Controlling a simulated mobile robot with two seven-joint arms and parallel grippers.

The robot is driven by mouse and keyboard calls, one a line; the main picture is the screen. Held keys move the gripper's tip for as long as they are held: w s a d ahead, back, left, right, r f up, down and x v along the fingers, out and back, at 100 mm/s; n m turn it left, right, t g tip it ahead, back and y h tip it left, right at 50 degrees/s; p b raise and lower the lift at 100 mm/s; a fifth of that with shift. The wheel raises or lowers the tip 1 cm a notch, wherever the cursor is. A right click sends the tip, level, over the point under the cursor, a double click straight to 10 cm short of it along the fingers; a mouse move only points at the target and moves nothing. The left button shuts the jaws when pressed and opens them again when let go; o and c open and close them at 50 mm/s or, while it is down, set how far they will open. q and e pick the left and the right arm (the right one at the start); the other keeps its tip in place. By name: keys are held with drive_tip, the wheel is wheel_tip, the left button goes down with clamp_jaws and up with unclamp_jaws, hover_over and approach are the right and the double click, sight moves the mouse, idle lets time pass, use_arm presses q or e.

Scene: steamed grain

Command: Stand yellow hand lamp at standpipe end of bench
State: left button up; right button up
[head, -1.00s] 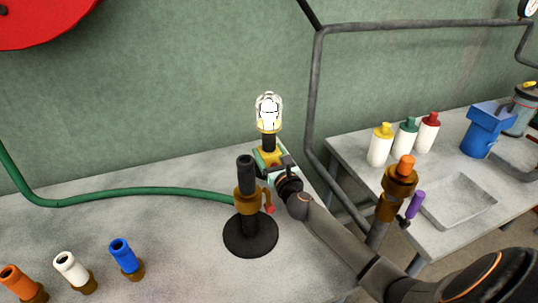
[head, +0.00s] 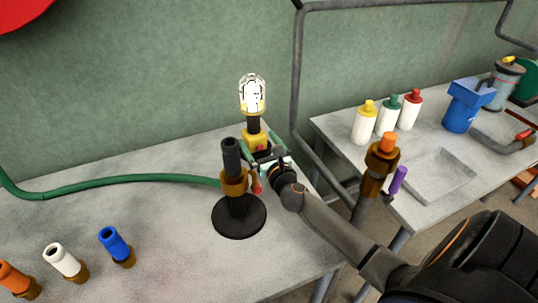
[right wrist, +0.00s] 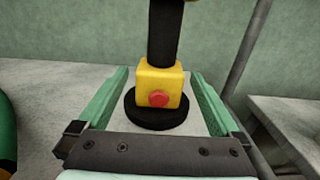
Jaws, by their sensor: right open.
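The yellow hand lamp (head: 255,138) stands upright at the back right of the near bench (head: 160,260), with its caged bulb lit on top. In the right wrist view its yellow body with a red button (right wrist: 158,85) and round black base (right wrist: 157,112) show on the bench top. My right gripper (head: 264,160) is open just in front of the lamp. Its two green fingers (right wrist: 158,95) lie either side of the lamp base, with gaps visible. A brass-collared black post on a round base (head: 240,214) stands in front and to the left. My left gripper is out of view.
A brass pipe with an orange top (head: 383,155) rises between the benches. The second bench (head: 335,130) holds several bottles, a blue device (head: 465,105) and a shallow tray (head: 440,175). Coloured nozzles (head: 115,245) stand front left. A green hose (head: 120,181) runs along the bench.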

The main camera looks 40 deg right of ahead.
drive_tip(key=v, duration=0.8)
drive_tip(key=shift+s, duration=0.1)
